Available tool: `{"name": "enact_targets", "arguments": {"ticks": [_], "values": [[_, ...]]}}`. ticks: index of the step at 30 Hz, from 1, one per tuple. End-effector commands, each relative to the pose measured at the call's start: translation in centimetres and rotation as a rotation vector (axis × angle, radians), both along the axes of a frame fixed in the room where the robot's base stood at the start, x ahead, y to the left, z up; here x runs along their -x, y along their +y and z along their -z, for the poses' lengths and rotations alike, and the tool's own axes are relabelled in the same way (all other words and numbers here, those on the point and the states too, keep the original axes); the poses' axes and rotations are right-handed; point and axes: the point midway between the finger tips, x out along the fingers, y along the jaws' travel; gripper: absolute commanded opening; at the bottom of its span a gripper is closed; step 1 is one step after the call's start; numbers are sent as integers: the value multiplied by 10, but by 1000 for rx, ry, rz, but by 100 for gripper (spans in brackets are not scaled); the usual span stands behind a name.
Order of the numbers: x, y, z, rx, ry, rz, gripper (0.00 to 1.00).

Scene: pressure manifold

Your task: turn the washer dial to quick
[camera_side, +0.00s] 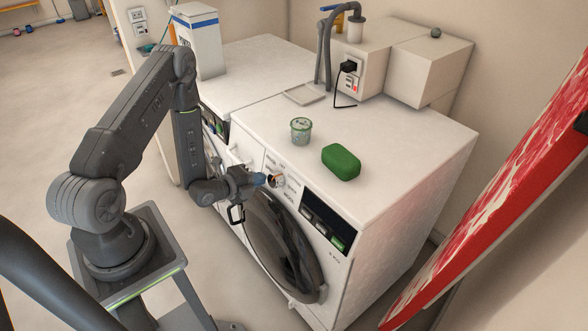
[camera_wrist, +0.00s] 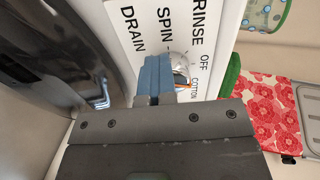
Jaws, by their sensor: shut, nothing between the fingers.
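The washer (camera_side: 390,170) is white, with a round dark door (camera_side: 283,245) on its front. Its silver dial (camera_side: 277,181) sits on the front panel above the door, and it shows partly in the wrist view (camera_wrist: 184,64) with an orange mark on it. Labels RINSE, SPIN, DRAIN, OFF and COTTON read around it; I cannot make out a QUICK label. My gripper (camera_side: 261,179) is shut, with its blue fingertips (camera_wrist: 157,76) right at the dial. The fingers hide part of the dial, and I cannot tell whether they touch it.
A patterned cup (camera_side: 301,131) and a green block (camera_side: 341,162) stand on the washer top. A dark display panel (camera_side: 325,222) lies right of the dial. A red and white patterned board (camera_side: 505,190) leans at the right. A second white machine (camera_side: 250,65) adjoins on the left.

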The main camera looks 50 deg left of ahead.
Motion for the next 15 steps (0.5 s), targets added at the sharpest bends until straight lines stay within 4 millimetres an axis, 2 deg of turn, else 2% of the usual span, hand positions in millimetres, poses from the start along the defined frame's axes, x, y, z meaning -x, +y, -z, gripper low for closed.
{"name": "enact_targets", "arguments": {"ticks": [1, 15], "values": [[-15, 2, -14, -23, -58, 15, 0], [-18, 0, -23, -22, -58, 11, 0]]}}
